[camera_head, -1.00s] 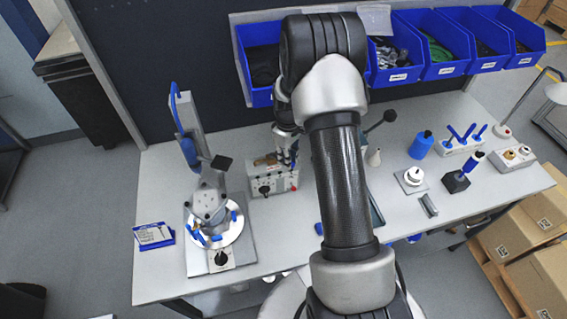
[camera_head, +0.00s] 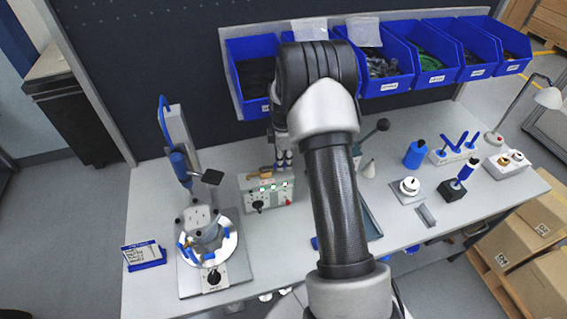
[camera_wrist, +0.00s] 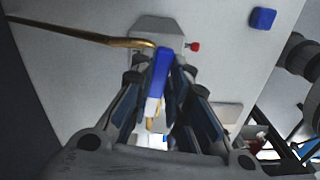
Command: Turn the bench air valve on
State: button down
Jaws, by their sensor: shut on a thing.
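The bench air valve's blue lever (camera_wrist: 161,75) shows in the wrist view, with a brass pipe (camera_wrist: 90,36) running in from the left. My gripper (camera_wrist: 160,85) has its fingers on both sides of the lever and is shut on it. In the head view my gripper (camera_head: 282,150) is partly hidden by my arm, just above and behind a control box (camera_head: 266,205) with lit green displays. The lever is hidden there, so I cannot tell its angle against the pipe.
A fixture with a round plate (camera_head: 226,245) stands left on the bench (camera_head: 160,200). A blue card stand (camera_head: 145,256) is at the left edge. Blue bins (camera_head: 390,84) hang along the back. Bottles, tools and small parts stand at the right.

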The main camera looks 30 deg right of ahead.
jog(key=shift+w, duration=0.1)
dwell(0.4)
jog(key=c, duration=1.5)
grip_release()
jog(key=shift+c, duration=0.2)
notch_tip(320, 180, up, 12)
jog(key=shift+c, duration=0.5)
